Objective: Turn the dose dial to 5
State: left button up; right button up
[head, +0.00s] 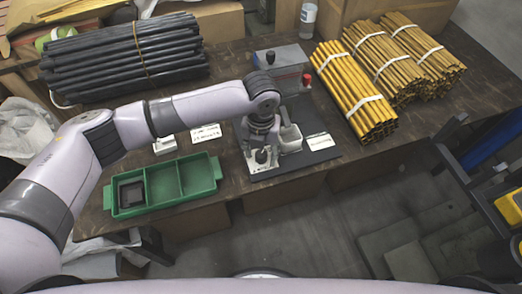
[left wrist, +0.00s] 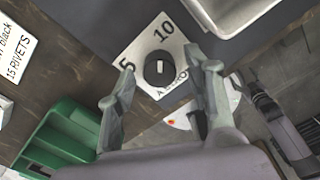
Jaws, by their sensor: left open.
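The dose dial is a round black knob (left wrist: 158,68) with a short white mark, on a white plate (left wrist: 133,53) printed with 5 and 10. The mark runs up the picture, roughly in line with the 10; the 5 is left of the knob. My left gripper (left wrist: 161,62) is open, one finger on each side of the knob; I cannot tell whether they touch it. In the head view, my left gripper (head: 260,142) hangs over the dial at the front of the press (head: 282,62), and partly hides it.
A green divided tray (head: 207,187) stands left of the press. Small white label cards (head: 206,133) lie nearby. Black rod bundles (head: 125,55) lie at the back left, yellow rod bundles (head: 355,95) at the right. A grey bin (head: 290,138) stands close beside the gripper.

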pick_arm(q)
grip_shut()
dwell(0.4)
jog(key=shift+r+n+p, duration=0.2)
jog(key=shift+n+p, duration=0.4)
jog(key=shift+p, duration=0.35)
jog(key=n+p, duration=0.7)
jog(key=shift+d, duration=0.1)
jog(key=n+p, duration=0.4)
jog(key=n, duration=0.1)
jog(key=n+p, duration=0.2)
jog(key=n, duration=0.2)
jog(key=shift+w+f+p, duration=0.1)
jog(key=shift+f+p, duration=0.05)
jog(key=shift+p, duration=0.15)
jog(key=shift+n, duration=0.5)
